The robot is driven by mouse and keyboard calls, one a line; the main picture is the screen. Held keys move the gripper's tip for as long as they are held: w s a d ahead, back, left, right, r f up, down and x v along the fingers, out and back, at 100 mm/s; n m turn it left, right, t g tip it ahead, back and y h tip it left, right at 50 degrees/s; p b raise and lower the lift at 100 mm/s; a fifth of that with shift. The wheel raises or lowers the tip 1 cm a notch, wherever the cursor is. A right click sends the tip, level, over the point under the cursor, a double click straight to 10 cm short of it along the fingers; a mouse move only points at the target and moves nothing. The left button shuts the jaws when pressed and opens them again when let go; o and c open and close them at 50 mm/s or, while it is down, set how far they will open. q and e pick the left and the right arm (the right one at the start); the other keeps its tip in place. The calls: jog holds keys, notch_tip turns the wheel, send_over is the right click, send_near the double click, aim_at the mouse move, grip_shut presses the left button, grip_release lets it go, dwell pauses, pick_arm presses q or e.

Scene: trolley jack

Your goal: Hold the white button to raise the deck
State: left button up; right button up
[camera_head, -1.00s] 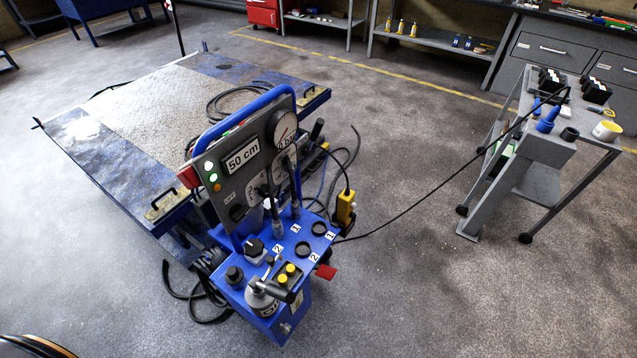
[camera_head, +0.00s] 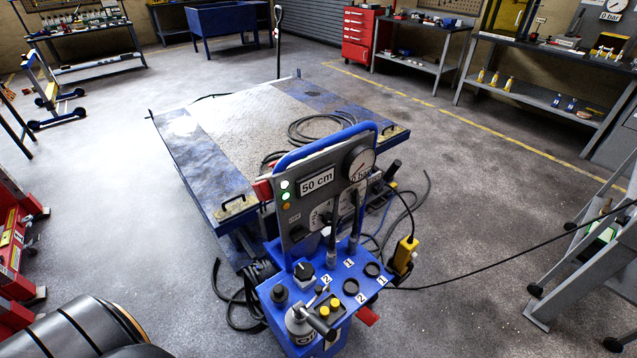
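The deck (camera_head: 220,130) of the blue lift table stands behind the control stand, with a coiled black cable on top. The control stand (camera_head: 330,270) has an upright grey panel (camera_head: 300,215) with a "50 cm" display (camera_head: 317,181) and a round gauge (camera_head: 361,163) marked in bar. A white round light or button (camera_head: 284,185) glows at the panel's left edge, above a green and an amber one. A yellow pendant (camera_head: 404,255) hangs at the stand's right side; its buttons are too small to tell. Neither gripper is in view.
A black cable (camera_head: 480,270) runs from the stand to a grey trolley (camera_head: 590,240) at right. Red equipment (camera_head: 18,235) stands at the left edge. A red cabinet (camera_head: 357,35) and benches line the back. Open floor lies left of the deck and right of the stand.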

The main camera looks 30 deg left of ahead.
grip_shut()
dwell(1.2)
